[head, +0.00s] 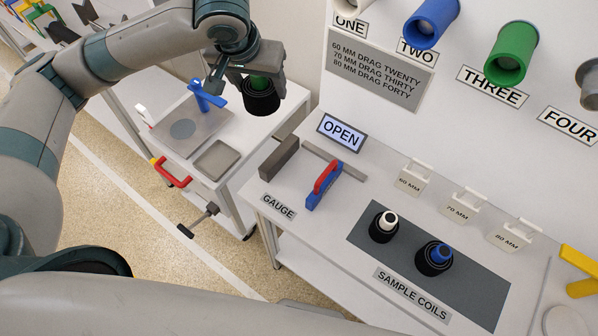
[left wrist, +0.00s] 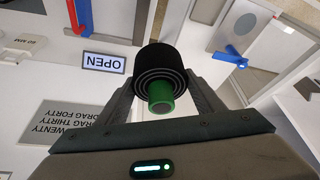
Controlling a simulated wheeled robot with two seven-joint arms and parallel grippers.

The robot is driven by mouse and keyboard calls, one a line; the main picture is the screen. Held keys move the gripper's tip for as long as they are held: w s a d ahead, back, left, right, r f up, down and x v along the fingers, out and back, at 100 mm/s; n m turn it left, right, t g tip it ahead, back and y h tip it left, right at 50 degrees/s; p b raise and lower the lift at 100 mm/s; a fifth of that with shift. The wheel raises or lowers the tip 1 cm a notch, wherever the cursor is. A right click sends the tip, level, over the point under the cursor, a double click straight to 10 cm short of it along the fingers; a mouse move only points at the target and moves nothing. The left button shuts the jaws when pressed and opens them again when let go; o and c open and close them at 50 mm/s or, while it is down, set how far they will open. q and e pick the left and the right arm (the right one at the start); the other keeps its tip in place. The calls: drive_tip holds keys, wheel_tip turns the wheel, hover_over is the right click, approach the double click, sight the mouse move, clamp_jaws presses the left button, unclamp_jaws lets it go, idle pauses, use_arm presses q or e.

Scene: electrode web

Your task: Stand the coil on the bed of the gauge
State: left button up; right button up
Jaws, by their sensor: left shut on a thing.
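The coil (head: 262,101) is a black roll on a green core, held off to the left of the gauge, above the side cart. My left gripper (head: 259,82) is shut on it. In the left wrist view the coil (left wrist: 158,65) sits between the two fingers (left wrist: 160,88), its green core end toward the camera. The gauge lies on the white table: a dark block (head: 279,158), a grey bar (head: 334,159) and a blue piece with a red handle (head: 323,186). A gap shows between the block and the blue piece. My right gripper is not in view.
An OPEN sign (head: 341,133) stands behind the gauge. Two sample coils, white-cored (head: 384,226) and blue-cored (head: 434,258), stand on a dark mat (head: 479,283). Several white marked stands line the back. The cart (head: 237,124) carries a blue-handled fixture (head: 207,96).

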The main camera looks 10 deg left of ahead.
use_arm(q)
drive_tip(key=shift+d+r, duration=0.1)
drive_tip(key=shift+d, duration=0.1)
drive_tip(key=shift+s+d+f+m+h+p, duration=0.15)
drive_tip(key=shift+d+f+m+h+p, duration=0.25)
drive_tip(key=shift+m, duration=0.3)
drive_tip(key=s+d+f+m+g+h+p, duration=0.2)
drive_tip(key=s+d+f+m+h+p, duration=0.1)
drive_tip(key=d+f+m, duration=0.6)
drive_tip(key=s+m+p, duration=0.1)
drive_tip(key=m+p, duration=0.1)
drive_tip(key=m, duration=0.1)
drive_tip(key=shift+f+g+p, duration=0.25)
drive_tip(key=shift+g+p, duration=0.05)
drive_tip(key=shift+p, duration=0.05)
drive_tip(key=shift+f, duration=0.1)
drive_tip(key=shift+f+p, duration=0.85)
drive_tip(key=shift+f, duration=2.15)
